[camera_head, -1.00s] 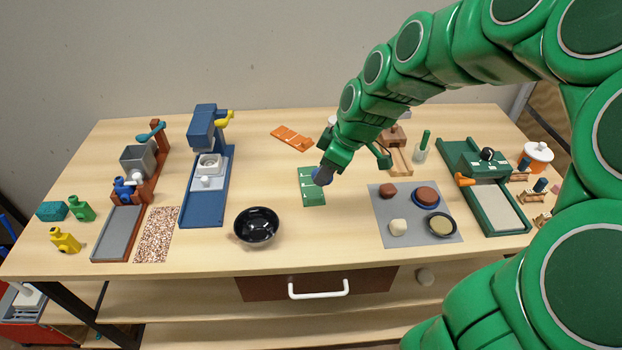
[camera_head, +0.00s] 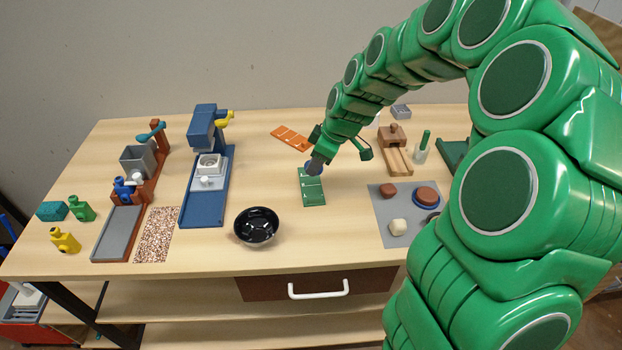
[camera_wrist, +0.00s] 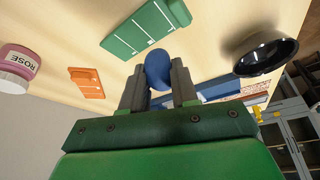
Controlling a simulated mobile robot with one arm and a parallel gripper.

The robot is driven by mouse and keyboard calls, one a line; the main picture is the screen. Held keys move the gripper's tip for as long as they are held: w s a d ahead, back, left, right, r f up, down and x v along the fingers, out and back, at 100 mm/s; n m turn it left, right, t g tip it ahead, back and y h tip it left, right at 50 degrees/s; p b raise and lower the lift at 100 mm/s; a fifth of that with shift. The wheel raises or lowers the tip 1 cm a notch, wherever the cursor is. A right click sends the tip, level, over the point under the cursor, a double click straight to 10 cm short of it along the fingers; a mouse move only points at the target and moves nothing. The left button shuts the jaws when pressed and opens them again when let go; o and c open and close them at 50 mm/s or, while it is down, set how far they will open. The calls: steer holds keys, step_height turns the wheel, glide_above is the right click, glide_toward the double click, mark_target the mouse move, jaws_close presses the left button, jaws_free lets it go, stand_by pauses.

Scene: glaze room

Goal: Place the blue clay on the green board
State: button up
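The blue clay (camera_wrist: 158,69) is a rounded lump between the two fingers of my gripper (camera_wrist: 160,88) in the wrist view. Both fingers appear to press on its sides. In the head view the clay (camera_head: 313,167) is mostly hidden behind my gripper (camera_head: 315,165). The green board (camera_head: 312,190) is a flat rectangle with white lines, lying on the table. The clay is over or beside the board's far end; whether it touches cannot be told.
An orange board (camera_head: 290,138) lies just behind and left of the green board. A black bowl (camera_head: 257,227) stands in front to the left. A grey mat (camera_head: 385,215) with several lumps lies to the right. A blue press (camera_head: 205,205) stands further left.

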steer(key=w+f, duration=0.1)
steer(key=f, duration=0.1)
steer(key=w+f, duration=0.1)
steer(key=shift+w+a+f, duration=0.25)
steer(key=shift+w, duration=0.1)
steer(key=shift+w+f, duration=0.1)
steer(key=shift+f, duration=1.5)
steer(key=o, duration=1.2)
steer(key=shift+o, duration=0.2)
steer(key=shift+r, duration=0.15)
steer(key=v, duration=0.7)
steer(key=shift+d+r, duration=0.2)
steer(key=shift+r, duration=0.05)
